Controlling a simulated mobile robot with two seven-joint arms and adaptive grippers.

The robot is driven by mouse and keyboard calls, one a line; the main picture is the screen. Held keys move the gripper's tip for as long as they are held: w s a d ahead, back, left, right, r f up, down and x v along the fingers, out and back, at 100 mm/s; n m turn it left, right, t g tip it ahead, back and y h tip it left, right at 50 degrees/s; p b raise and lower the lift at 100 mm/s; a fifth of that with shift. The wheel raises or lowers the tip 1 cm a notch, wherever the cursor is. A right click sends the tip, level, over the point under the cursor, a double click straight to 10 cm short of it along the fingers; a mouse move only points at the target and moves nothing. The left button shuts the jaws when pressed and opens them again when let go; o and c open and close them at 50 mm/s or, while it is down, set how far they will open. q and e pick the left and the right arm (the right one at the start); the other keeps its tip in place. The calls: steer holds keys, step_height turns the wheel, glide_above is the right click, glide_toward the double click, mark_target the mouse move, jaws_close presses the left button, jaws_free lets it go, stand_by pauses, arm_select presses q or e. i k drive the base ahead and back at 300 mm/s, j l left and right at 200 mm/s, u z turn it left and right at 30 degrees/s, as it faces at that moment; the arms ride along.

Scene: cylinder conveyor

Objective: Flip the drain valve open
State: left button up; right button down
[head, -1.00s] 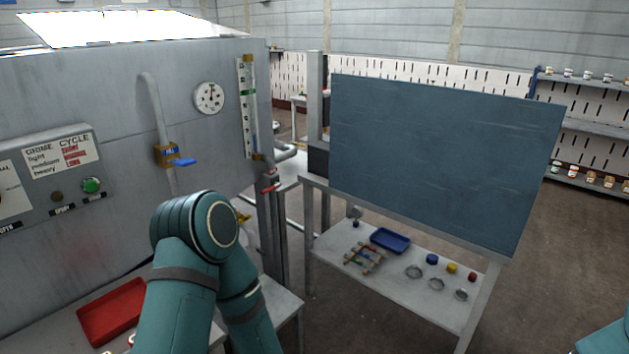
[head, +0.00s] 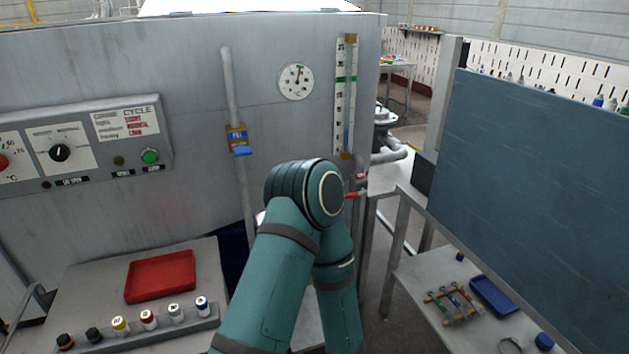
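A red lever (head: 353,195) shows at the lower right edge of the grey machine, below the sight gauge, partly covered by my arm. Its label is not legible, so I cannot tell for sure that it is the drain valve or how it is set. A blue-handled valve (head: 240,150) with a blue label sits on the vertical pipe of the machine's front. My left arm rises from the bottom middle, its rounded teal joint just left of the red lever. My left gripper is hidden behind that arm. My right gripper is out of view.
A round dial (head: 296,82) and a sight gauge (head: 345,100) are on the machine front. A control panel (head: 80,145) is at left. Below are a red tray (head: 160,276) and a rack of capped bottles (head: 150,335). A blue board (head: 550,200) stands over a side table at right.

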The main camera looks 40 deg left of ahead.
mark_target(363, 191)
steer(key=i+u, duration=0.2)
steer(key=u, duration=0.3)
steer(key=i+u, duration=0.2)
steer(key=u, duration=0.25)
steer(key=i+l+u, duration=0.15)
steer(key=u, duration=0.35)
steer(key=i+l+u, duration=0.25)
steer(key=u, duration=0.2)
steer(key=i+l+u, duration=0.5)
steer(key=k+j, duration=0.05)
steer(key=k, duration=0.05)
